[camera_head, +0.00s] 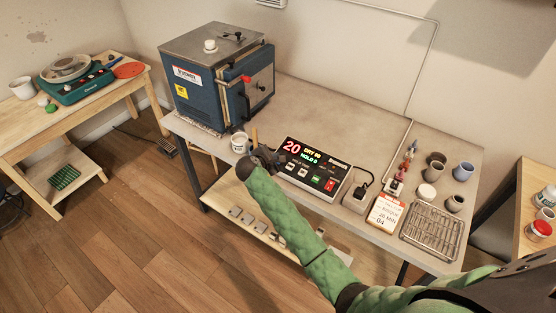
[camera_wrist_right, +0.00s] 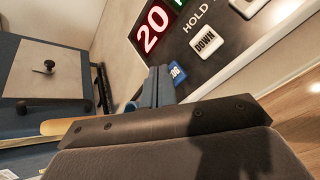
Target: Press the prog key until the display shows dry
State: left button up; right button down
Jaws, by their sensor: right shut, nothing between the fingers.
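The control box (camera_head: 322,186) sits on the grey bench and has a lit display (camera_head: 303,155). My right gripper (camera_head: 274,162) is shut and empty at the box's left end. In the right wrist view its fingertips (camera_wrist_right: 160,84) are close beside a small blue key (camera_wrist_right: 177,73), partly hidden, likely the prog key. I cannot tell whether they touch it. My left gripper is not in view.
A blue kiln (camera_head: 217,82) stands behind left, with a white pot (camera_head: 239,142) near my right gripper. The bench behind the box is clear.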

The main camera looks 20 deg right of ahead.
jog(key=shift+r, duration=0.2)
jog(key=r, duration=0.3)
jog(key=a+r, duration=0.1)
jog(key=shift+s+r, duration=0.4)
dwell(0.3)
